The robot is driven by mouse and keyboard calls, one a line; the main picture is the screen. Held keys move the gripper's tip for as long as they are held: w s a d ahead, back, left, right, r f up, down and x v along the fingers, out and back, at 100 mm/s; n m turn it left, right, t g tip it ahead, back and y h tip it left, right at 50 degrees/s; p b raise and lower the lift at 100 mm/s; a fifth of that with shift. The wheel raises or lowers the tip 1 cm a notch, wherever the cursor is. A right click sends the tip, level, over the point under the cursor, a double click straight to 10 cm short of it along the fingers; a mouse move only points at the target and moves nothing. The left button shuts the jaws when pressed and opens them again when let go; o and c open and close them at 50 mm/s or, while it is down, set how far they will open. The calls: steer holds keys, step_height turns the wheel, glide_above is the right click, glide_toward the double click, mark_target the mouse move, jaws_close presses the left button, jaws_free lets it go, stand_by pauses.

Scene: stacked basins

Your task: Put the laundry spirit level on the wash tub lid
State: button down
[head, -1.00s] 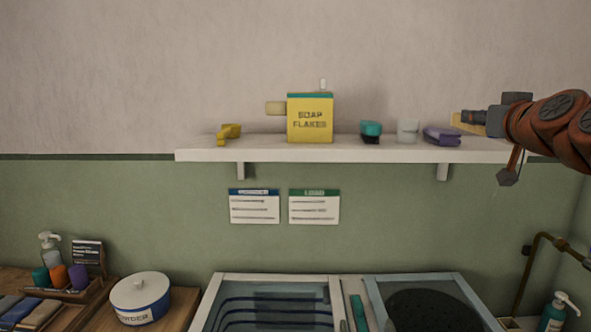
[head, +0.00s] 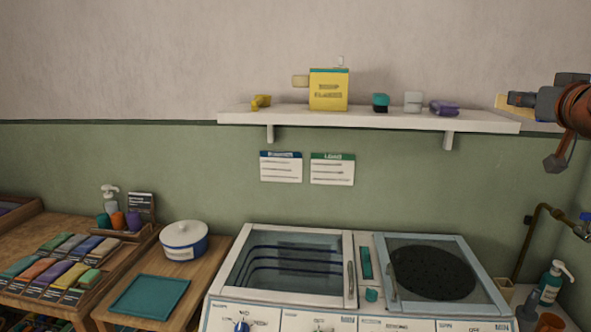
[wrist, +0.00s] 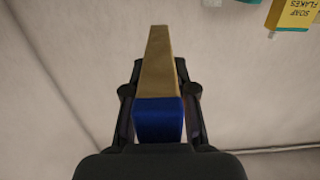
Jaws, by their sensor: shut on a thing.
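My gripper (head: 515,101) is at the far right in the head view, by the right end of the shelf and well above the washing machine. It is shut on a long tan and blue block (wrist: 158,65), its tan end pointing away from the wrist. The block's tan end also shows in the head view (head: 502,101). No vial shows on it, so I cannot tell for sure that it is the spirit level. The wash tub lid (head: 348,258) is the clear, pale-framed left lid of the machine, closed, with dark blue curved lines under it and nothing on it.
The shelf (head: 370,119) holds a yellow soap flakes box (head: 328,91) and several small items. A dark round spin lid (head: 432,271) is right of the tub lid. A white pot (head: 184,240) and teal tray (head: 150,296) stand left. A brass pipe (head: 530,235) runs at right.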

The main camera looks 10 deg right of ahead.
mark_target(510, 108)
steer(key=shift+w+a+f, duration=0.9)
steer(key=shift+f, duration=0.05)
steer(key=w+a+f+n+y, duration=0.1)
steer(key=w+a+f+y, duration=0.1)
steer(key=w+a+f, duration=1.2)
steer(key=w+a+f+n+y, duration=0.2)
steer(key=w+a+f+y, duration=0.1)
steer(key=w+a+f, duration=1.1)
steer(key=a+f, duration=0.4)
steer(key=f, duration=0.1)
steer(key=shift+f+t, duration=0.15)
steer(key=shift+t, duration=0.25)
step_height(510, 108, up, 6)
steer(key=p, duration=0.6)
steer(key=shift+n, duration=0.3)
